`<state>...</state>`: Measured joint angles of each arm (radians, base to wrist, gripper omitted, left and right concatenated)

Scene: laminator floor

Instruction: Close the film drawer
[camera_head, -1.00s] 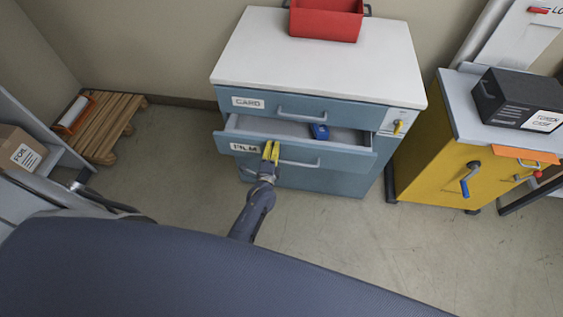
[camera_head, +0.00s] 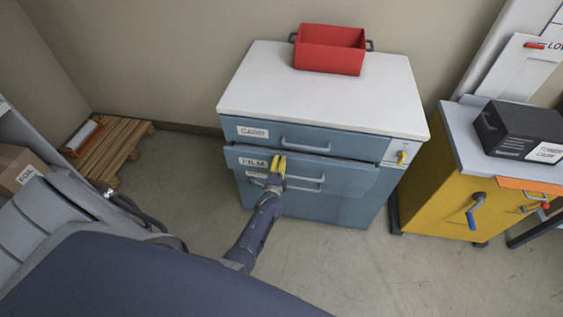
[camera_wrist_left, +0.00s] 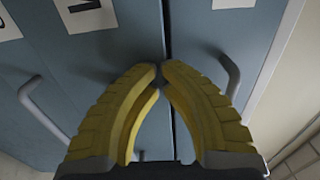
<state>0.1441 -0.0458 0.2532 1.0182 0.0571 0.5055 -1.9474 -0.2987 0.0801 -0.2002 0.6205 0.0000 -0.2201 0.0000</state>
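The film drawer (camera_head: 340,174) is a blue-grey front labelled FILM, below the CARD drawer of the cabinet. Its inside is hidden; the front seems to stand slightly proud of the cabinet face. My left gripper (camera_head: 279,163) has its yellow fingers at the drawer front, just right of the FILM label. In the left wrist view the fingertips (camera_wrist_left: 162,70) meet with nothing between them, close to the dark seam between two drawer fronts. Whether they touch the front is unclear. My right gripper is not in view.
A red bin (camera_head: 330,52) stands on the cabinet's white top (camera_head: 270,90). A yellow cabinet (camera_head: 440,190) with a black box (camera_head: 518,130) stands on the right. A wooden pallet (camera_head: 118,145) lies at the left. The floor in front is clear.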

